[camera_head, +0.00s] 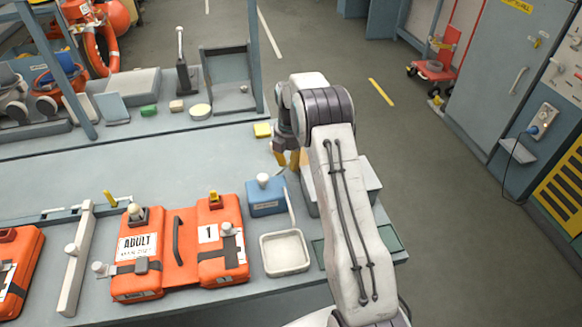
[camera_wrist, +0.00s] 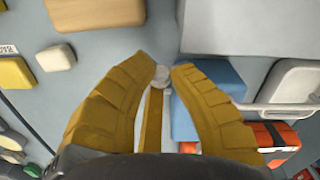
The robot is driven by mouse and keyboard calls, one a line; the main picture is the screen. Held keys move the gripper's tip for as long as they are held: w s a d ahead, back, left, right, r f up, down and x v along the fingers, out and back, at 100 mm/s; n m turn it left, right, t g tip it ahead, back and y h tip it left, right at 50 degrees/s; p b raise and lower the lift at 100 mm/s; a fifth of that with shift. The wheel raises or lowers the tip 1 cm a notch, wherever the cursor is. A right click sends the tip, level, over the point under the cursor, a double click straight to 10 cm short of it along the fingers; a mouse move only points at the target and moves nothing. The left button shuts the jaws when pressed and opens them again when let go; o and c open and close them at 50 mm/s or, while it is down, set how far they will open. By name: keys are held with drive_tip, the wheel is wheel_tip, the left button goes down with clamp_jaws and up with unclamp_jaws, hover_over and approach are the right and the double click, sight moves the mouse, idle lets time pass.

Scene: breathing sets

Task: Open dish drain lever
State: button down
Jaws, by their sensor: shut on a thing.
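The shallow white dish (camera_head: 285,252) sits on the bench right of the orange case. Its near part shows at the right edge of the wrist view (camera_wrist: 292,84), with a thin pale bar (camera_wrist: 280,107) beside it. My gripper (camera_head: 287,160) is low over the bench, beyond the dish and the blue box. In the wrist view its yellow fingertips (camera_wrist: 165,69) are closed in around a small pale round knob (camera_wrist: 160,76). A narrow tan strip (camera_wrist: 152,120) shows between the fingers. Whether the knob belongs to the drain lever I cannot tell.
A blue box (camera_head: 265,196) with a white knob stands close left of my gripper. An orange case (camera_head: 180,250) lies further left. A pale box (camera_head: 362,180) is to the right, partly behind my arm. A yellow block (camera_head: 262,130) lies beyond.

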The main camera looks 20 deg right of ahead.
sight(289, 163)
drive_tip(key=c, duration=1.3)
unclamp_jaws()
drive_tip(key=shift+a, duration=0.3)
drive_tip(key=shift+c, duration=0.2)
drive_tip(key=shift+o, duration=1.1)
drive_tip(key=shift+d, duration=0.1)
drive_tip(key=shift+r, duration=0.15)
wheel_tip(289, 163, up, 12)
drive_tip(key=shift+s, duration=0.1)
